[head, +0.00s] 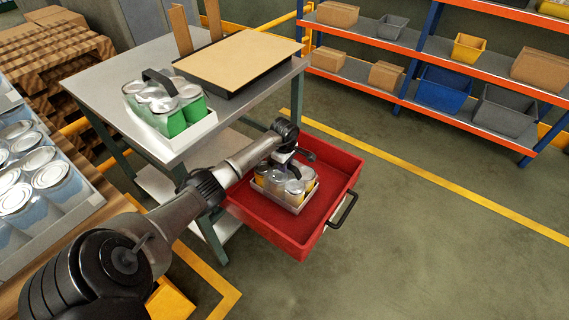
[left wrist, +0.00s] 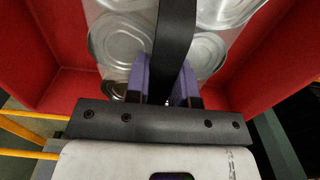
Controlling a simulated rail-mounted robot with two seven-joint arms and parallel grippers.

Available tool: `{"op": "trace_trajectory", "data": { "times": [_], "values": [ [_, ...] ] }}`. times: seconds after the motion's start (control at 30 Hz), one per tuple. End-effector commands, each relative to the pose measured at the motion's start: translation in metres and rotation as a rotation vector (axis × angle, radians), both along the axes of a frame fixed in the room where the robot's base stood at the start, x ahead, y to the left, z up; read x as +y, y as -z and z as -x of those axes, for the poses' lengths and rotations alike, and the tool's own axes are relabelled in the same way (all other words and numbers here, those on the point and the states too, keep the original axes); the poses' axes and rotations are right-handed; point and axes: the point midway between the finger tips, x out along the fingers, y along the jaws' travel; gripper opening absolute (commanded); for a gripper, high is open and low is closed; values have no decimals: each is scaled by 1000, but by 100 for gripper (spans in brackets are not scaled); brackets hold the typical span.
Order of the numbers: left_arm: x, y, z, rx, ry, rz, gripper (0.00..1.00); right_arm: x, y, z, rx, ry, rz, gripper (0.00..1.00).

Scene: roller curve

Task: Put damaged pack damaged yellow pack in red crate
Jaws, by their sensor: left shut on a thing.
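The yellow pack (head: 291,190), several cans with silver lids in a light tray, sits inside the red crate (head: 318,210). My left gripper (head: 286,155) is above the pack, and its arm hides part of the crate's left side. In the left wrist view, the purple fingers of my left gripper (left wrist: 175,88) are shut on the pack's dark handle (left wrist: 176,35). Silver can lids (left wrist: 121,42) show on both sides of the handle, with the red crate walls (left wrist: 35,50) around them. I cannot see any damage on the pack. My right gripper is not in view.
A grey table (head: 105,83) beside the crate holds a green can pack (head: 168,107) and a tan board (head: 240,58). Blue cans (head: 40,185) stand at the left. Shelves with boxes and bins (head: 443,88) stand at the back right. The floor right of the crate is clear.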

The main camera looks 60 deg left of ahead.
Motion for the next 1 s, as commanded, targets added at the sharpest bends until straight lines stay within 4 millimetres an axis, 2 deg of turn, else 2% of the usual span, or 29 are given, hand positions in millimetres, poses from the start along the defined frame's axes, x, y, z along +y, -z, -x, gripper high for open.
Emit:
{"op": "trace_trajectory", "data": {
  "times": [0.4, 0.43, 0.67, 0.7, 1.0],
  "values": [
    [2, 0, -1, -5, 0, -4, 0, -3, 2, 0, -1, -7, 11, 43],
    [1, 3, 0, -1, 0, -3, 24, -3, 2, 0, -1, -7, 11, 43],
    [1, 2, 0, -1, 0, -2, 46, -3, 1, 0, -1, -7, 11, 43],
    [1, 2, 0, -1, 0, -2, 48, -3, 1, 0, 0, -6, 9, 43],
    [0, -2, -1, -2, 0, 0, 48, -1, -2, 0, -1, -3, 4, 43]
  ]
}}
